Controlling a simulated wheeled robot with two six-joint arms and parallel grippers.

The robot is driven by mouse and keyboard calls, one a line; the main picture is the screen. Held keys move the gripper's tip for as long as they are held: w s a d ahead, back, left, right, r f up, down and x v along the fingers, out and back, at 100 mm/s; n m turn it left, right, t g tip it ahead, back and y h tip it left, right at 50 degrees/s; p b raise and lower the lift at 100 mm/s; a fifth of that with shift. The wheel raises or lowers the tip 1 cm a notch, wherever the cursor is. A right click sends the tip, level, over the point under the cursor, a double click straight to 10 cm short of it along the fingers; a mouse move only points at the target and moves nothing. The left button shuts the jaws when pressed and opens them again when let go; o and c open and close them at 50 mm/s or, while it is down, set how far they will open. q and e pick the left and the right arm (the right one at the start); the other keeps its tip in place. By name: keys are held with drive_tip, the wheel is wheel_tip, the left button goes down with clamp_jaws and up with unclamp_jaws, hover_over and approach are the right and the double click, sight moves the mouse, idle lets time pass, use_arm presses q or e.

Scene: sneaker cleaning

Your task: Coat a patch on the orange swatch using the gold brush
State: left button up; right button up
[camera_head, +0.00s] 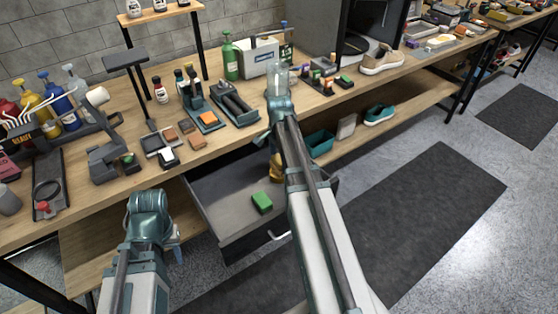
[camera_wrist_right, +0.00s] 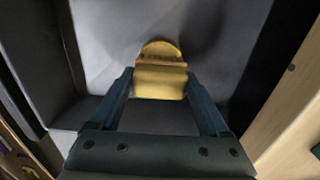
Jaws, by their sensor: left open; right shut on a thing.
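The gold brush (camera_wrist_right: 160,84) sits between the two fingers of my right gripper (camera_wrist_right: 160,90) in the right wrist view, with a brown band across it. My right gripper is shut on it, over the grey drawer interior. In the head view the gold brush (camera_head: 276,169) shows beside my right arm at the open drawer, and the arm hides most of that gripper. An orange swatch (camera_head: 208,118) lies on a dark holder on the bench. My left gripper (camera_head: 178,254) is open at the lower left, in front of the bench; its fingertips are hard to make out.
The open drawer (camera_head: 222,190) juts out below the bench and holds a green block (camera_head: 262,202). Several small brown and orange blocks lie by a tray (camera_head: 157,143). A green bottle (camera_head: 231,58) and a sneaker (camera_head: 382,56) stand farther back. The bench front edge is mostly clear.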

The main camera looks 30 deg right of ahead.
sight(279, 159)
drive_tip(key=shift+f+b, duration=0.5)
drive_tip(key=shift+b, duration=0.05)
idle(1.9)
drive_tip(key=shift+r, duration=0.1)
wheel_tip(279, 159, up, 7)
drive_tip(key=p, duration=0.7)
idle(0.6)
wheel_tip(279, 159, up, 3)
drive_tip(key=p, duration=0.3)
drive_tip(key=shift+r+p, duration=0.2)
drive_tip(key=shift+p, duration=0.15)
idle(0.4)
drive_tip(key=shift+a, duration=0.1)
